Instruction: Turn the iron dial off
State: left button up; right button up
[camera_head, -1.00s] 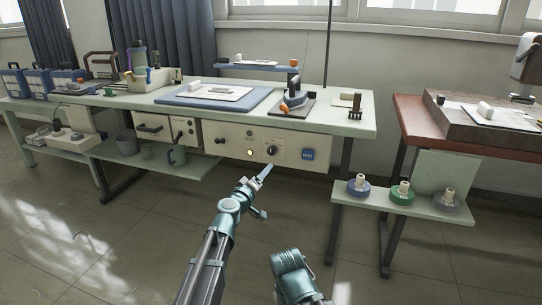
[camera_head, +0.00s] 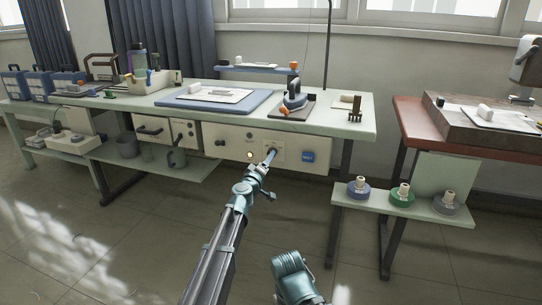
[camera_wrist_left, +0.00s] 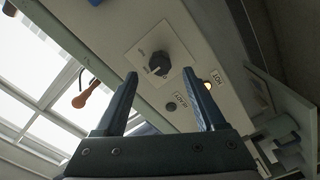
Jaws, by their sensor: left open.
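The dial is a black round knob (camera_wrist_left: 160,57) on a white marked plate in the left wrist view. In the head view it sits on the pale front panel (camera_head: 230,147) under the bench top, largely covered by my left gripper (camera_head: 271,155). My left gripper is open, and in the wrist view its two fingertips (camera_wrist_left: 159,75) lie on either side of the dial's near edge. I cannot tell whether they touch it. A small lit lamp (camera_head: 250,155) is left of the dial. The iron (camera_head: 293,101) stands on the bench above.
A low shelf (camera_head: 335,191) with spools stands at the right. A red-topped table (camera_head: 411,119) is beyond. The floor in front is clear.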

pick_arm(q)
jog(key=x, duration=0.6)
jog(key=shift+s, duration=0.1)
grip_shut()
